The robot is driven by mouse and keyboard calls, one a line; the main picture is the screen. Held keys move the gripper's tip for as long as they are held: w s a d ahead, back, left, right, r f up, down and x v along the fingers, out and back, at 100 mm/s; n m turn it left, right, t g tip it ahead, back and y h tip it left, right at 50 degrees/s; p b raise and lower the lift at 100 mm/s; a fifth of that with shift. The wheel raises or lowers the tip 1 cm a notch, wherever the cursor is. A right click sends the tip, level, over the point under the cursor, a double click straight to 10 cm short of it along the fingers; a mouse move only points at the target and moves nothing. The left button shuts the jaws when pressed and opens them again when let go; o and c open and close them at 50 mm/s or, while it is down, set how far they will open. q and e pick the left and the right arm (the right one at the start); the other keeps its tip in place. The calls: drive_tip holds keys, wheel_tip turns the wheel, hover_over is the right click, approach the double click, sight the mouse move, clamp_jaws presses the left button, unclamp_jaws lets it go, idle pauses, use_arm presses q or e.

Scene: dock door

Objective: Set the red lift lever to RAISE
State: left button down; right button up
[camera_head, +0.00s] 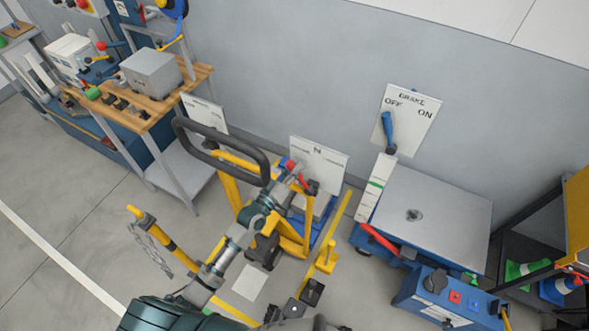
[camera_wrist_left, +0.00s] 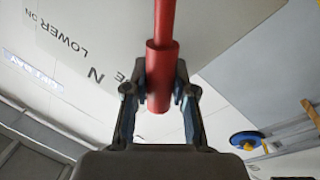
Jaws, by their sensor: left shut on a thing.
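The red lift lever (camera_wrist_left: 163,55) runs down the middle of the left wrist view, in front of a white sign plate (camera_wrist_left: 95,40) marked LOWER and N, upside down there. A letter E shows beside the lever; the rest of that word is hidden. My left gripper (camera_wrist_left: 160,95) is shut on the lever's thicker red grip, one finger on each side. In the head view my left gripper (camera_head: 299,175) reaches the lever in front of the plate (camera_head: 318,155); arm and fingers cover most of the lever.
A black loop handle (camera_head: 222,150) on a yellow frame stands left of my left arm. A brake plate (camera_head: 408,115) with a blue lever (camera_head: 388,130) and a grey-topped table (camera_head: 430,220) stand right. A wooden bench (camera_head: 150,105) is at upper left.

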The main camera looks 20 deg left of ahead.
use_arm(q)
drive_tip(key=c, duration=0.9)
unclamp_jaws()
drive_tip(key=shift+a+f, duration=0.1)
drive_tip(key=shift+a, duration=0.05)
drive_tip(key=v, duration=1.2)
drive_tip(key=shift+a, duration=0.15)
drive_tip(key=shift+w+f, duration=0.1)
drive_tip(key=s+a+f+m+g+y, duration=0.1)
drive_tip(key=s+f+g, duration=0.2)
drive_tip(key=f, duration=0.7)
drive_tip(key=s+f+m+g+y, duration=0.1)
drive_tip(key=s+f+g+y, duration=0.15)
drive_tip(key=f, duration=0.85)
drive_tip(key=s+a+f+g+y, duration=0.1)
drive_tip(key=s+f+g, duration=0.2)
drive_tip(key=f, duration=0.7)
drive_tip(key=s+f+m+g, duration=0.1)
drive_tip(key=s+f+g, duration=0.1)
drive_tip(key=s+f, duration=0.4)
drive_tip(key=s+d+f+m+g+y, duration=0.1)
drive_tip(key=s+f+g, duration=0.2)
drive_tip(key=s+f, duration=0.3)
drive_tip(key=s+f+m+g+y, duration=0.1)
drive_tip(key=s+f+g, duration=0.2)
drive_tip(key=s+f, duration=0.3)
drive_tip(key=shift+s+d, duration=0.2)
drive_tip(key=shift+s, duration=0.9)
drive_tip(key=shift+s+d, duration=0.2)
drive_tip(key=shift+s, duration=0.9)
